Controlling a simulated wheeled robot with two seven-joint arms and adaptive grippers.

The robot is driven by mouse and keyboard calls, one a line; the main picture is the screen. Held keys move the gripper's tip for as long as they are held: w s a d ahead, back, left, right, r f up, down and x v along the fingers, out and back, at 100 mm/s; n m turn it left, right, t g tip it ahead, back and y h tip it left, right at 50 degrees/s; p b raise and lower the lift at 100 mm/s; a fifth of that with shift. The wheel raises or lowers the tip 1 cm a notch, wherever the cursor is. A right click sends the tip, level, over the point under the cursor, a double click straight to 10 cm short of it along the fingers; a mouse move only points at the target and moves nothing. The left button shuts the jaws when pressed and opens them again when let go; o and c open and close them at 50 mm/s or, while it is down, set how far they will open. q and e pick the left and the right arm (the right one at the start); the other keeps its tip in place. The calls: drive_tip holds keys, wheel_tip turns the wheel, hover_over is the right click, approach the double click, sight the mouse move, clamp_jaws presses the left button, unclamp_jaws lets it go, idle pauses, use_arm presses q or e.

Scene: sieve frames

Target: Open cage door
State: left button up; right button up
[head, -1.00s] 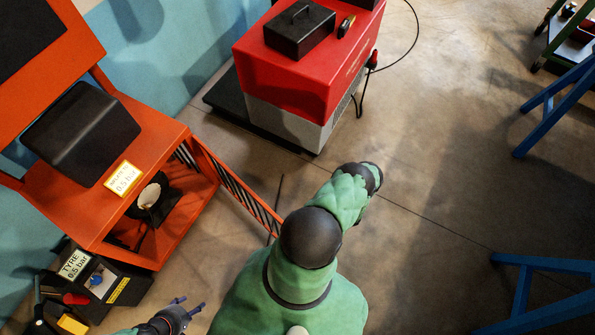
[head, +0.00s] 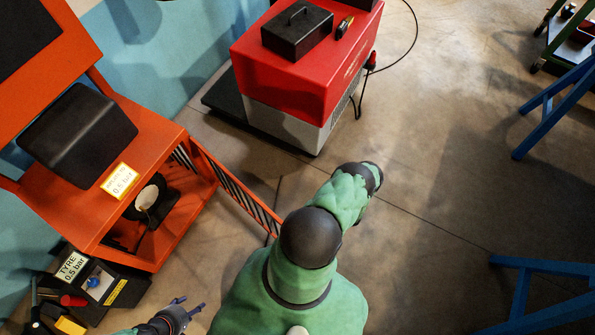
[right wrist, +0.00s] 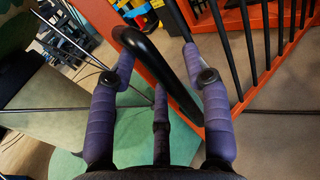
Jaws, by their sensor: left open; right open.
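The orange cage (head: 150,250) stands at the left in the head view. Its door (head: 236,192), an orange frame with dark bars, stands swung out from the cage's front, its far end hidden behind my right arm. In the right wrist view the door's bars (right wrist: 252,50) fill the upper right. A black curved handle (right wrist: 165,65) runs between the fingers of my right gripper (right wrist: 160,62). These fingers are open around it; I cannot tell whether they touch it. My left gripper (head: 190,304) is open and empty at the lower left, apart from the door.
A black tyre-pressure box (head: 98,283) stands on the floor by the cage. A red and grey machine (head: 300,85) stands behind the door. Blue trestle legs (head: 520,300) are at the right. Floor between the door and machine looks clear.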

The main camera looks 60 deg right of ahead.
drive_tip(key=v, duration=1.2)
idle(0.4)
